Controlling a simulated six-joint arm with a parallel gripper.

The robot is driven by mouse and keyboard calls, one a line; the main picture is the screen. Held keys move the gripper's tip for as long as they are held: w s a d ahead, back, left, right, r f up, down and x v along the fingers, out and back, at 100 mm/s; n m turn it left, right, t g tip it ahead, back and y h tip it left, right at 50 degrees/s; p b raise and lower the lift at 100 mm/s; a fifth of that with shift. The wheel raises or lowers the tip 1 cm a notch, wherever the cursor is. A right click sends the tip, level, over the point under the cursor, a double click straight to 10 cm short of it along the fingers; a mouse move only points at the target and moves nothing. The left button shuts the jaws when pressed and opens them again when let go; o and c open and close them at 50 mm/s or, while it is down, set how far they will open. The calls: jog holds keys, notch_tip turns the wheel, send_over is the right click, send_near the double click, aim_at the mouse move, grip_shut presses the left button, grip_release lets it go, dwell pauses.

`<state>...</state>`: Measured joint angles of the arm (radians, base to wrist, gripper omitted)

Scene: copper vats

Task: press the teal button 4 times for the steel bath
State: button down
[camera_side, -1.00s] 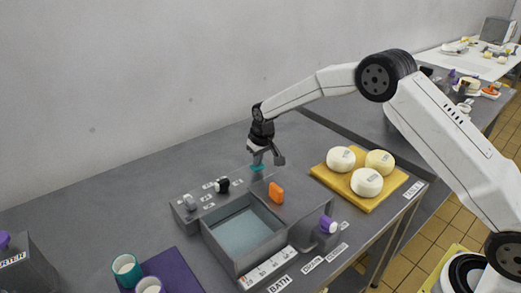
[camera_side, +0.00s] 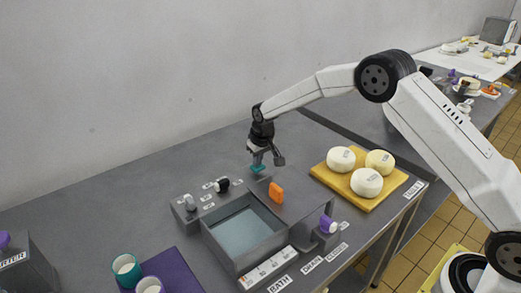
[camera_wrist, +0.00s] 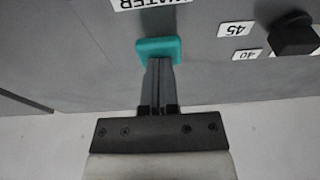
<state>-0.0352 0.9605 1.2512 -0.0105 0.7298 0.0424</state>
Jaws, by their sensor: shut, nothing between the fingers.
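The teal button (camera_side: 257,169) is on the back panel of the steel bath (camera_side: 210,236), at the right end of that panel. In the wrist view the teal button (camera_wrist: 158,48) is a rounded teal block below a label that reads WATER upside down. My gripper (camera_side: 259,162) is shut and empty, pointing down, with its tips at the button. In the wrist view my gripper's fingertips (camera_wrist: 159,64) meet the button's near edge and overlap it. I cannot tell how far the button is pushed in.
A black knob (camera_side: 222,185) and a grey knob (camera_side: 190,202) sit left of the button. A purple knob (camera_side: 327,224) is at the front right. A yellow board (camera_side: 344,184) with white rounds lies right. Teal cup (camera_side: 126,268) front left.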

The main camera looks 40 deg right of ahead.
jog(key=shift+r, duration=1.4)
notch_tip(320, 180, up, 6)
dwell(0.8)
jog(key=s, duration=0.5)
jog(key=s+d, duration=0.1)
jog(key=s, duration=0.9)
jog(key=shift+s+d+r, duration=0.15)
jog(key=shift+r, duration=0.25)
jog(key=s+f, duration=0.2)
jog(key=s, duration=1.5)
jog(key=shift+d+f, duration=0.25)
jog(key=shift+d, duration=0.1)
jog(key=shift+w, duration=0.1)
dwell(0.5)
